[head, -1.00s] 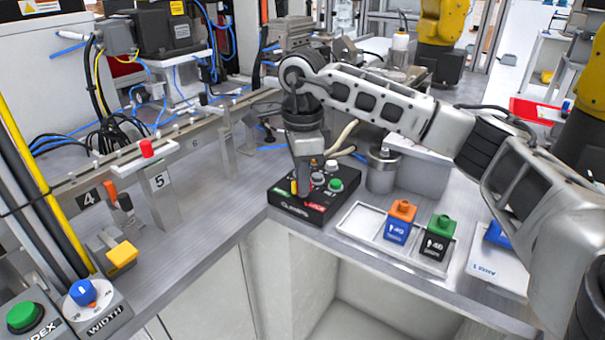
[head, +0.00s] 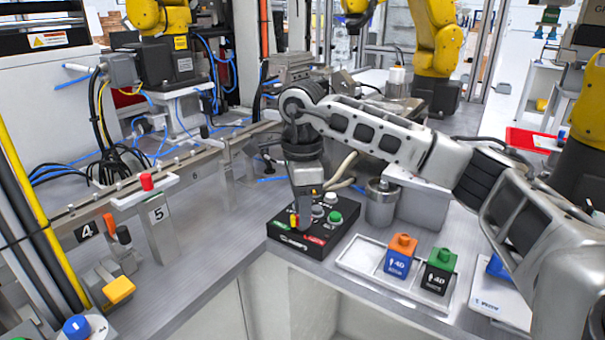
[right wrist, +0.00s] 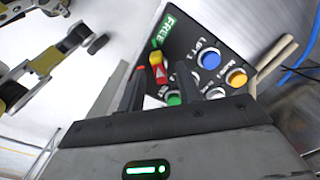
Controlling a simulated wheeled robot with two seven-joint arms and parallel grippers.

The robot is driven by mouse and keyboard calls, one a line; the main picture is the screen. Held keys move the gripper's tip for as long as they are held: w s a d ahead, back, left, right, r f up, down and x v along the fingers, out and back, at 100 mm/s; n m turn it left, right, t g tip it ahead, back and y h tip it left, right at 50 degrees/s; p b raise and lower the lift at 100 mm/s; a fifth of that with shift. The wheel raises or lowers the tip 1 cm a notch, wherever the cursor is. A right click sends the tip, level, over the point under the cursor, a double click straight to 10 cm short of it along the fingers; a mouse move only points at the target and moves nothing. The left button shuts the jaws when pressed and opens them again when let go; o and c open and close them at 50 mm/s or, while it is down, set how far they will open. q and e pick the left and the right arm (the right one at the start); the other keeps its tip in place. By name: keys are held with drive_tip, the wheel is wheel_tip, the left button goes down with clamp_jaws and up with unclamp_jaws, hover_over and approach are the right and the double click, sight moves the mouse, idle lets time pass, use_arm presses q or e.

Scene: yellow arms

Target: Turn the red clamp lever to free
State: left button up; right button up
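The lever (right wrist: 158,69), with yellow and red parts, stands on a black control box (right wrist: 190,35) beside a green FREE label in the right wrist view. In the head view the lever (head: 294,220) shows just left of my fingers. The box (head: 345,228) also bears a red label at its front. My right gripper (head: 304,215) reaches down over the box. In the right wrist view its two fingers (right wrist: 160,78) are apart, with the lever showing in the gap between them. I cannot tell whether they touch it. My left gripper is not in view.
Blue (right wrist: 209,59), yellow (right wrist: 236,77) and green (right wrist: 174,98) buttons sit close by the lever. A white tray (head: 362,258) with orange-topped (head: 400,256) and green-topped (head: 438,270) blocks is right of the box. A metal cylinder (head: 381,205) stands behind.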

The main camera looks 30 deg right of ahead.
wheel_tip(320, 180, up, 15)
drive_tip(key=p, duration=0.2)
drive_tip(key=shift+r+p, duration=0.15)
drive_tip(key=shift+p, duration=0.15)
